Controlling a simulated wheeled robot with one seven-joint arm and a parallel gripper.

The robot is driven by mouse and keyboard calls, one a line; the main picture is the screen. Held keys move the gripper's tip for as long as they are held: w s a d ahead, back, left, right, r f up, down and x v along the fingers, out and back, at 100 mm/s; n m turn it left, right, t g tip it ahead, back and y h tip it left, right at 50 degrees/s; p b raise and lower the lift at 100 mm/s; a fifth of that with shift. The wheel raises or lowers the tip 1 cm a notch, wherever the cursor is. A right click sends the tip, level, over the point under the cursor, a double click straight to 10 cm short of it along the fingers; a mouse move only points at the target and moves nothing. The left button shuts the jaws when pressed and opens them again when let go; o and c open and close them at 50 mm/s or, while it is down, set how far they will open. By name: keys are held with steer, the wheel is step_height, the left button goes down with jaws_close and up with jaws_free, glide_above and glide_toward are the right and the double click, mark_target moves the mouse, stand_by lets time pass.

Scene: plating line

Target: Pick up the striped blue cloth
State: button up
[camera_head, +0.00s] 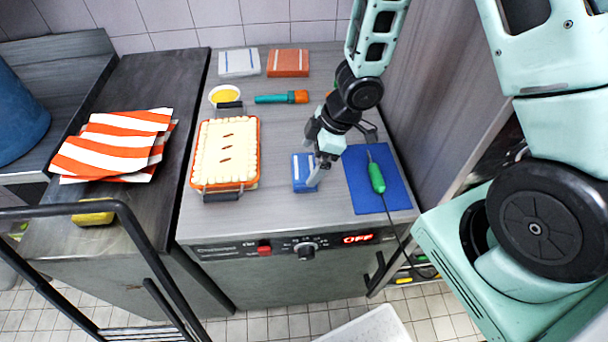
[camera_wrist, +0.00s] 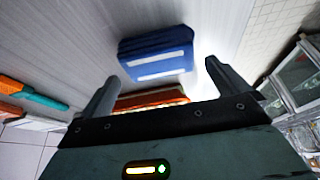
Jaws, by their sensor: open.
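The striped blue cloth (camera_head: 301,174) is a small folded blue block with a white stripe. It lies on the grey worktop near the front edge, between the pie dish and the blue mat. My gripper (camera_head: 317,176) is over its right side and hides part of it. In the wrist view the cloth (camera_wrist: 156,42) shows blue with white bands, beyond the fingertips. My gripper (camera_wrist: 161,72) has its two fingers spread apart there, with nothing clasped between them. I cannot tell whether a finger touches the cloth.
The pie dish (camera_head: 255,157) stands left of the cloth. A green-handled tool (camera_head: 376,178) with a cord lies on the blue mat (camera_head: 401,189) at right.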

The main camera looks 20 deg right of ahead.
mark_target(305, 167)
steer(key=x, duration=0.5)
steer(key=shift+w+d, duration=0.1)
steer(key=c, duration=0.7)
step_height(305, 167, up, 10)
steer(key=p, duration=0.3)
steer(key=shift+r+p, duration=0.1)
steer(key=shift+p, duration=0.3)
steer(key=shift+o, duration=0.4)
